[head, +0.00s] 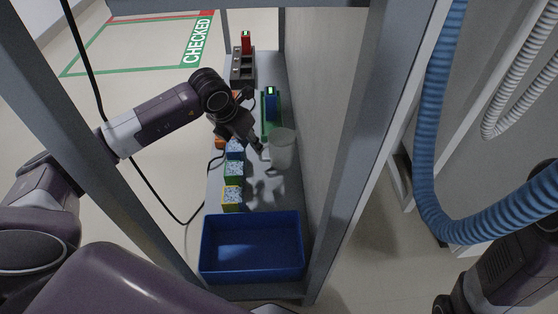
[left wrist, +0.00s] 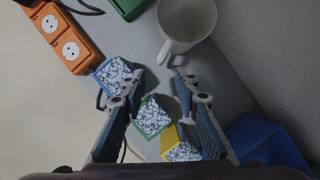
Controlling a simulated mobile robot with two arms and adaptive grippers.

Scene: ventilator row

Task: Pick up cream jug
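The cream jug (head: 282,150) is a pale off-white vessel standing upright on the grey shelf, close to the wall on the right. In the left wrist view the jug (left wrist: 188,18) is at the top, cut by the frame edge, with its handle toward my gripper. My left gripper (head: 259,149) is just left of the jug in the head view. In the left wrist view the left gripper (left wrist: 159,76) is open, with nothing between its fingertips; the handle lies just beyond them. Whether a finger touches the jug I cannot tell. My right gripper does not show.
Small speckled-top boxes, blue (head: 235,150), green (head: 234,171) and yellow (head: 232,197), line the shelf's left side. A blue bin (head: 252,270) is at the near end. An orange socket strip (left wrist: 66,38) and a green-based device (head: 271,108) are nearby. Frame posts flank the shelf.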

